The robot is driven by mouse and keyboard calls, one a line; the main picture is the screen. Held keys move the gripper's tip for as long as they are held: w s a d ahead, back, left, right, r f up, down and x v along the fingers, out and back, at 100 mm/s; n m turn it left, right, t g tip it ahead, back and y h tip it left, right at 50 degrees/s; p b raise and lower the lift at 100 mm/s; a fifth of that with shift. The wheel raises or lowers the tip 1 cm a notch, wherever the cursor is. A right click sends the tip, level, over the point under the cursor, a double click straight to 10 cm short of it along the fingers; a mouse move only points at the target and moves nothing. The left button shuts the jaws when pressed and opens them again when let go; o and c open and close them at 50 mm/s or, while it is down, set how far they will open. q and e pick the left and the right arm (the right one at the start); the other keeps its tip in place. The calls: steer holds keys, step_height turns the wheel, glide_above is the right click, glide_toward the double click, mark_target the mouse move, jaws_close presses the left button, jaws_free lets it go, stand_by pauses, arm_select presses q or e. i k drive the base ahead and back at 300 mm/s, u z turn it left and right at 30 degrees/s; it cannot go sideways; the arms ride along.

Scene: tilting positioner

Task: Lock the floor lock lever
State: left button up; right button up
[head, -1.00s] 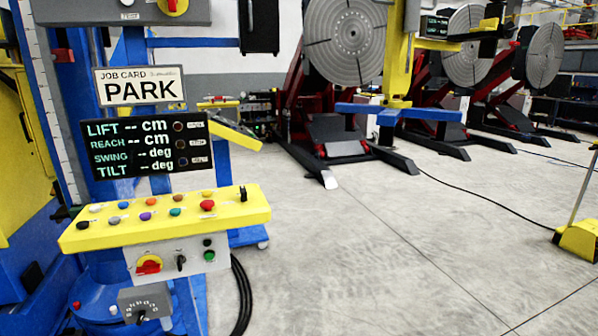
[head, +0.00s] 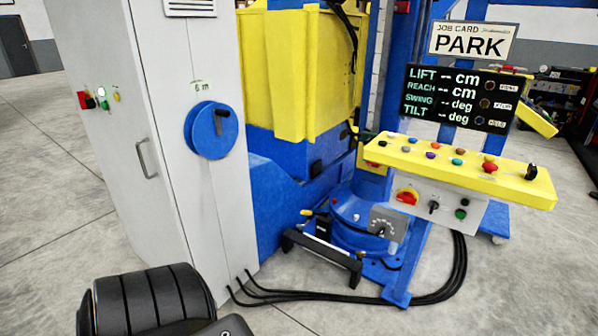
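No part in view is legibly marked as the floor lock lever. Low at the blue column base (head: 345,232) there is a short handle with an orange-yellow tip (head: 307,212), beside a black floor-level frame with a light bar (head: 322,250). A grey plate with an arc of marks and a small dark lever (head: 387,222) is mounted below the yellow console; its marks are too small to read. I cannot tell which of these is the floor lock lever. Neither gripper is in view. A black rounded part of my own body shows at the bottom left.
A tall grey cabinet (head: 165,130) with a blue reel (head: 211,130) stands left of the base. Black cables (head: 400,298) run along the floor from it to the console. The yellow console (head: 460,170) carries several buttons. Floor in front is open.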

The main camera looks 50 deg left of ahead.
mark_target(304, 212)
steer(key=u, duration=1.8)
steer(key=i, duration=0.25)
steer(key=z, duration=0.2)
